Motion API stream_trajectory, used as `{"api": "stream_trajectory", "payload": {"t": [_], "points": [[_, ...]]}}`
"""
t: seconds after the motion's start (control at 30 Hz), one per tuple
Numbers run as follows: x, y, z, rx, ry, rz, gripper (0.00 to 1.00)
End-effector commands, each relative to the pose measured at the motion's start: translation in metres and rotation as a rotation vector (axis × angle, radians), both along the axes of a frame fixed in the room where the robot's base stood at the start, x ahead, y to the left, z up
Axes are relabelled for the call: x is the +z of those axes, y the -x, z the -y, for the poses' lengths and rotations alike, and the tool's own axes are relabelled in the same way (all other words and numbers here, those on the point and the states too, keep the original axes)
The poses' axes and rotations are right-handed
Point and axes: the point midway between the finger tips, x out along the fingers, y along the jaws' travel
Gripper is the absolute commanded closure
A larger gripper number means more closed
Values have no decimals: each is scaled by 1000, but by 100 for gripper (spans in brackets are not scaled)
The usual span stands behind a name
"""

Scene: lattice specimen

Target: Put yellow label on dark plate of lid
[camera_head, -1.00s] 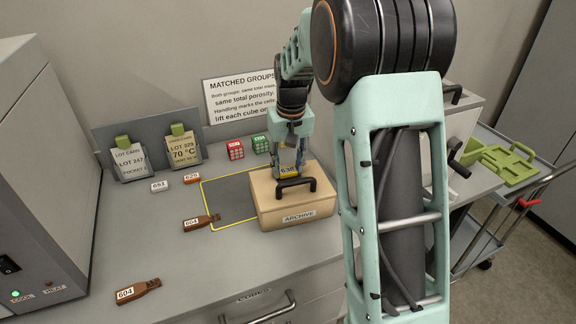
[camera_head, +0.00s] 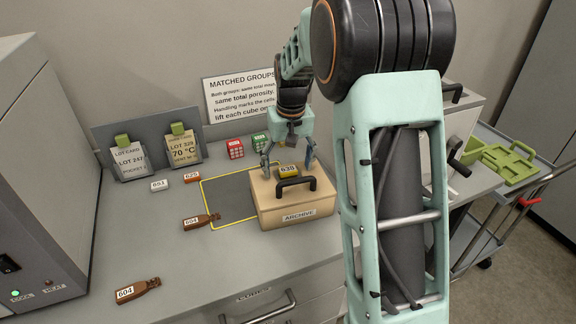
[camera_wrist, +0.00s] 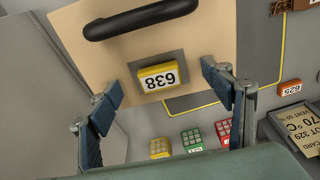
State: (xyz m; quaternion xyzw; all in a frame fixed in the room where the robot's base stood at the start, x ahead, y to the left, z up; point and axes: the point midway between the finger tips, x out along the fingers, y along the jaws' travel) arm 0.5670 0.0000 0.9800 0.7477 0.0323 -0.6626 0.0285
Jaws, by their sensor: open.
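The yellow label marked 638 (camera_head: 289,170) rests on the lid of the tan ARCHIVE box (camera_head: 270,211), just behind its black handle (camera_head: 296,184). In the wrist view the label (camera_wrist: 158,77) lies on the dark plate (camera_wrist: 176,59), whose grey edges show around it. My gripper (camera_head: 288,165) is open above the lid. In the wrist view its blue-padded fingertips (camera_wrist: 163,92) stand on either side of the label, apart from it.
Red (camera_head: 236,149) and green (camera_head: 260,143) lattice cubes stand behind the box; the wrist view also shows a yellow cube (camera_wrist: 159,147). Brown tags (camera_head: 202,221) lie left. A card holder (camera_head: 150,140) stands at the back left.

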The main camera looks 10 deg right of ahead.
Motion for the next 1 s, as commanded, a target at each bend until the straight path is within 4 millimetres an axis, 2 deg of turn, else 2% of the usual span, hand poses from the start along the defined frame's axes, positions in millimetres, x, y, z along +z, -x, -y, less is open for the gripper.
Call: {"api": "stream_trajectory", "payload": {"t": [0.37, 1.0], "points": [[3, 0, 0, 0, 0, 1, 27], [46, 5, 0, 0, 0, 1, 27]]}}
